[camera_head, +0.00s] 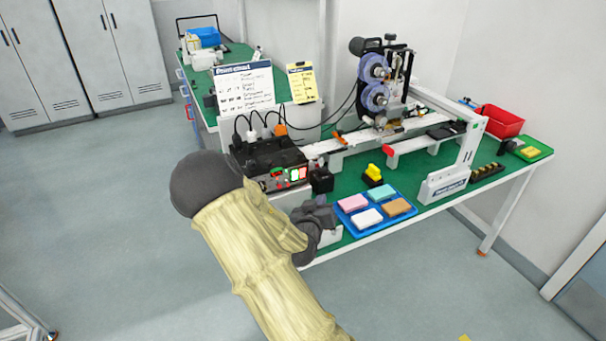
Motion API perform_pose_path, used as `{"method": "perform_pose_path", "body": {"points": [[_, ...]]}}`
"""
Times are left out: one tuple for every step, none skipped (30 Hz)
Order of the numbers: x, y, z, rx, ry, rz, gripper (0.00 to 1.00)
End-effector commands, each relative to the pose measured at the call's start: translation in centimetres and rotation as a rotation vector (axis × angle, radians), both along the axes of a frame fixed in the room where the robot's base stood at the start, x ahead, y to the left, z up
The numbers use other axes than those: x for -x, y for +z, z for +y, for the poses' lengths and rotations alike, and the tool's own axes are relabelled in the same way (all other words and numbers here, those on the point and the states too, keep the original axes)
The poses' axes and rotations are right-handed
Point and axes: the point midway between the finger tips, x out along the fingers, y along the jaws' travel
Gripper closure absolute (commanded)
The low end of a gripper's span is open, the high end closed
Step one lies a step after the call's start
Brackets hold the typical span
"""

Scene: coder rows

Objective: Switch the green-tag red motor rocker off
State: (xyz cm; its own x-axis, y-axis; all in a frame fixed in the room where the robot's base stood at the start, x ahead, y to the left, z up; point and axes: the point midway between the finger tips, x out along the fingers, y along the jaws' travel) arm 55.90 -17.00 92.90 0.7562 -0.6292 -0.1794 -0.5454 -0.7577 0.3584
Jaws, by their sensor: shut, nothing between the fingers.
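A black control box (268,158) stands at the left end of the green-topped bench. My gripper (318,214) is a dark grey shape just in front of and below the panel, near the bench's front edge. It is shut and holds nothing. My arm hides the left lower side of the panel area. Contact with the panel cannot be made out.
A blue tray (346,222) with several coloured blocks lies right of my gripper. A yellow knob (373,172) on a black base stands behind it. A coder machine (382,85) with reels and a white conveyor fill the back. Open floor (110,220) lies left.

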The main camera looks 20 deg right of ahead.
Motion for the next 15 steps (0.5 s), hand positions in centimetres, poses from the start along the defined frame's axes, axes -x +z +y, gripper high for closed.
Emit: {"method": "perform_pose_path", "body": {"points": [[0.0, 0.0, 0.0, -0.001, 0.0, 0.001, 1.0], [0.0, 0.0, 0.0, -0.001, 0.001, 0.001, 1.0], [0.0, 0.0, 0.0, -0.001, 0.0, 0.002, 1.0], [0.0, 0.0, 0.0, -0.002, 0.0, 0.001, 1.0], [-0.1, 0.0, 0.0, -0.002, 0.0, 0.001, 1.0], [-0.3, 0.1, 0.0, -0.002, 0.0, 0.0, 1.0], [-0.4, 0.1, 0.0, -0.002, 0.0, 0.0, 1.0], [-0.6, 0.2, 0.0, -0.002, 0.0, 0.0, 1.0], [-0.8, 0.2, 0.0, -0.002, 0.0, 0.0, 1.0], [-1.1, 0.3, 0.0, -0.002, 0.0, 0.0, 1.0], [-1.3, 0.3, 0.1, -0.002, 0.0, 0.0, 1.0], [-1.8, 0.4, 0.1, -0.002, 0.001, 0.0, 1.0], [-2.1, 0.5, 0.1, -0.002, 0.001, 0.0, 1.0], [-2.4, 0.6, 0.1, -0.002, 0.003, 0.0, 1.0], [-2.9, 0.6, 0.1, -0.002, 0.002, 0.002, 1.0]]}}
